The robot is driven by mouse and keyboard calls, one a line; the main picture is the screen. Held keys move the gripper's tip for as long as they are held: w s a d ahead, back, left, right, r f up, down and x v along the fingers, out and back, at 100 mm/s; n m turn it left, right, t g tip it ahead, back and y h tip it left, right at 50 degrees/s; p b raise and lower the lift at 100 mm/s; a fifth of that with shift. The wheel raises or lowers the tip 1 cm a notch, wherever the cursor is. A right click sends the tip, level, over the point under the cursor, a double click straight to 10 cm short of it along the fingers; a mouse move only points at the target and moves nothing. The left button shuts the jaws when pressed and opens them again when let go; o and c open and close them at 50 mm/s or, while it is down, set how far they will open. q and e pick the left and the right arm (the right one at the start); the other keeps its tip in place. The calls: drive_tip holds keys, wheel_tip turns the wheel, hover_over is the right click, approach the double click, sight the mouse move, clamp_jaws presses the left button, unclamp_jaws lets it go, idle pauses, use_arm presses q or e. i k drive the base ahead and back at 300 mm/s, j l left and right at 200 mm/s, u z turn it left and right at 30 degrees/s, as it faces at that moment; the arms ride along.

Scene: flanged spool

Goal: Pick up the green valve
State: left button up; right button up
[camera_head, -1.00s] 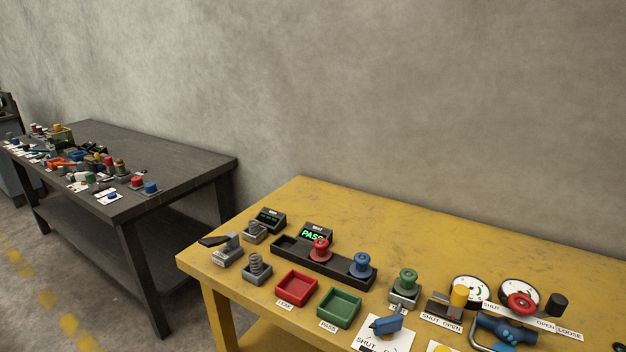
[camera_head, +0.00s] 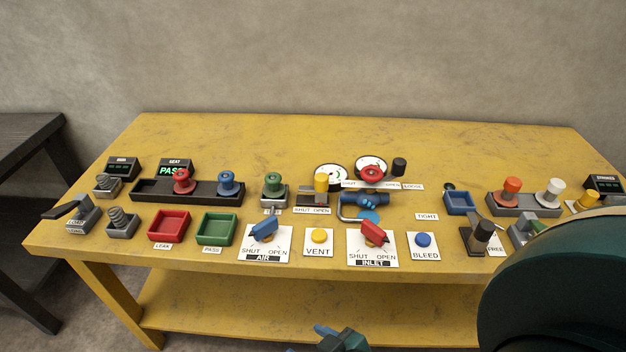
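The green valve (camera_head: 273,183) is a green, spool-shaped piece with a wide flange. It stands upright on a small grey block (camera_head: 274,198) on the yellow table, right of the blue spool (camera_head: 228,182). Nothing touches it from above. Neither gripper can be made out clearly. A small dark teal and blue part of mine shows at the bottom edge, too cut off to identify. A large dark teal part of my arm fills the lower right corner and hides that end of the table.
The yellow table (camera_head: 300,136) is bare along its back. A black rack (camera_head: 150,190) holds red and blue spools. Red (camera_head: 169,227) and green (camera_head: 216,229) trays, blue and red lever switches and buttons line the front. A yellow-capped fixture (camera_head: 321,183) stands right of the valve.

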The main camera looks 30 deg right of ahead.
sight(275, 190)
drive_tip(key=i+j+z, duration=0.2)
drive_tip(key=j, duration=0.2)
drive_tip(key=j+z, duration=0.15)
drive_tip(key=j, duration=0.25)
drive_tip(key=i+j+z, duration=0.2)
drive_tip(key=j, duration=0.2)
drive_tip(key=k, duration=0.05)
